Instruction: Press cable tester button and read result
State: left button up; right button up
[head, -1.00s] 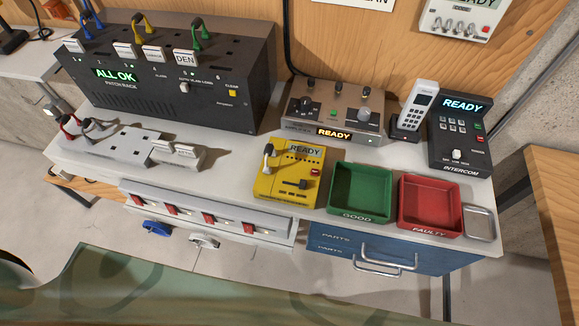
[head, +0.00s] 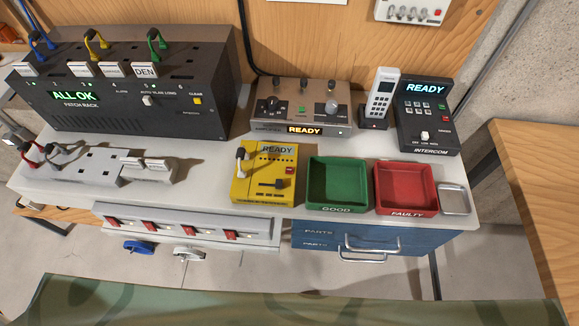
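The yellow cable tester (head: 262,187) sits on the white bench top, just left of the green tray. Its small screen (head: 277,150) reads READY. A red button (head: 290,170) is on its right side, and a dark slider shows lower on its face. A grey-white plug with a dark cable end (head: 243,158) stands at its upper left. Neither of my grippers shows in the head view.
The empty green GOOD tray (head: 338,182) and empty red FAULTY tray (head: 406,187) stand right of the tester. The patch rack (head: 120,100) reads ALL OK. An amplifier-like box (head: 300,115) and intercom (head: 427,112) read READY. A power strip (head: 90,168) lies left.

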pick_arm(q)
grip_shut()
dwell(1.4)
